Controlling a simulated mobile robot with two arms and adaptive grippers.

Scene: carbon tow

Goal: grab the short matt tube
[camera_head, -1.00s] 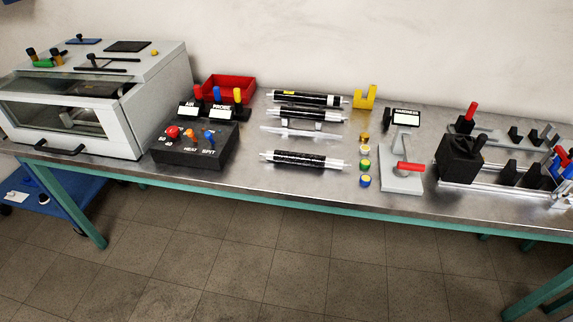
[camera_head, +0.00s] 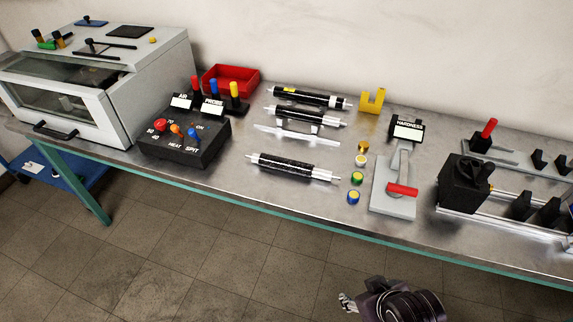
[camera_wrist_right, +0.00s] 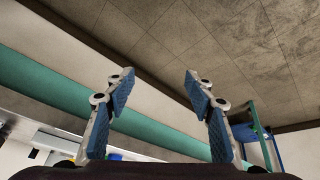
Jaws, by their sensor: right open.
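Three dark tubes on light rods lie across the middle of the bench. The front tube (camera_head: 285,166) is black with a speckled surface. The middle tube (camera_head: 302,116) is black with pale bands, and the rear tube (camera_head: 312,98) has a yellow mark. I cannot tell for sure which is the short matt one. My right gripper (camera_head: 347,302) is low in front of the bench, below and apart from the tubes. In the right wrist view, its blue-padded fingers (camera_wrist_right: 158,85) are spread and empty. My left gripper is not in view.
A clear or white rod (camera_head: 290,134) lies between the front and middle tubes. Small coloured caps (camera_head: 357,178) and a grey hardness stand (camera_head: 392,197) are on the right. A black control box (camera_head: 186,143) and red bin (camera_head: 231,81) are on the left. The bench front edge is teal.

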